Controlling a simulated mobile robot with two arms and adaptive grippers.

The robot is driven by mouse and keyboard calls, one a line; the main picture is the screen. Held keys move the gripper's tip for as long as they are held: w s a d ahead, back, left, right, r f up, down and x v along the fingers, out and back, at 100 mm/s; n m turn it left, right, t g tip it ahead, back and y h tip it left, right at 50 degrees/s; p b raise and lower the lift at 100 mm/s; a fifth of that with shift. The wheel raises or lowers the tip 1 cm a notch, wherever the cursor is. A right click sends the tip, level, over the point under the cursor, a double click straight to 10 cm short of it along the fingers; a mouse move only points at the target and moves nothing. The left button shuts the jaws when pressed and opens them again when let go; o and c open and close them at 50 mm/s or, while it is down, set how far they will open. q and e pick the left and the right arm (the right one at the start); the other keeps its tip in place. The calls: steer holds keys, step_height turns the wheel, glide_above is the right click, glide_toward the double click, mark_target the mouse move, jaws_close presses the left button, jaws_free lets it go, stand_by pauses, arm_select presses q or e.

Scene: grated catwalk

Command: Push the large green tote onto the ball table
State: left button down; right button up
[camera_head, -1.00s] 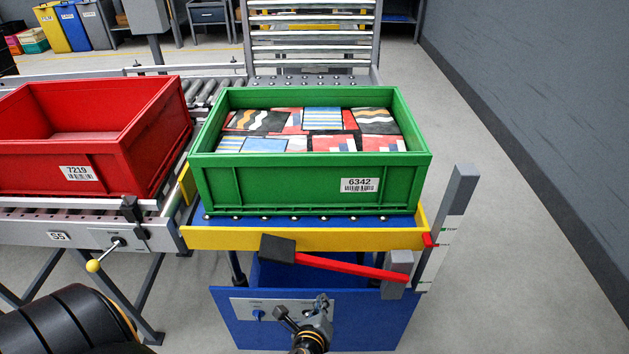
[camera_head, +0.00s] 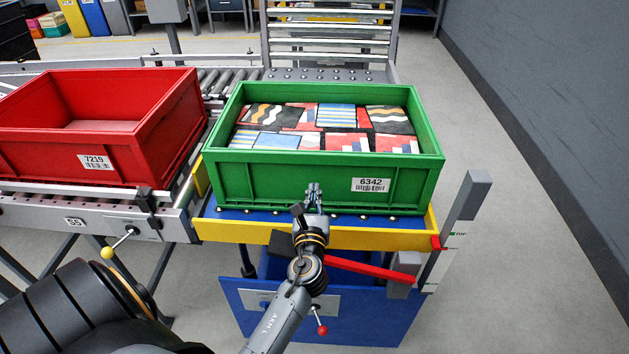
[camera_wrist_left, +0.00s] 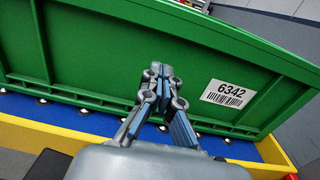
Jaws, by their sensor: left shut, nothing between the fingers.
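The large green tote (camera_head: 270,178), labelled 6342 and filled with several colourful packets, sits on a yellow-edged lift table with a blue top (camera_head: 245,217). The ball table (camera_head: 330,74), a metal plate with balls, lies just behind the tote and is partly hidden by it. My left gripper (camera_head: 314,187) is shut and empty, its tips at the tote's front wall, left of the label. In the left wrist view the gripper (camera_wrist_left: 160,72) overlaps the green wall; I cannot tell whether it touches. My right gripper is not in view.
A red tote (camera_head: 110,150) labelled 7219 stands on the roller conveyor at left. A red lever (camera_head: 372,270) and a grey upright post (camera_head: 455,225) are at the lift table's front right. Floor at right is clear.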

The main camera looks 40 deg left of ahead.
mark_target(315, 176)
arm_select(q)
steer(key=shift+x, duration=1.8)
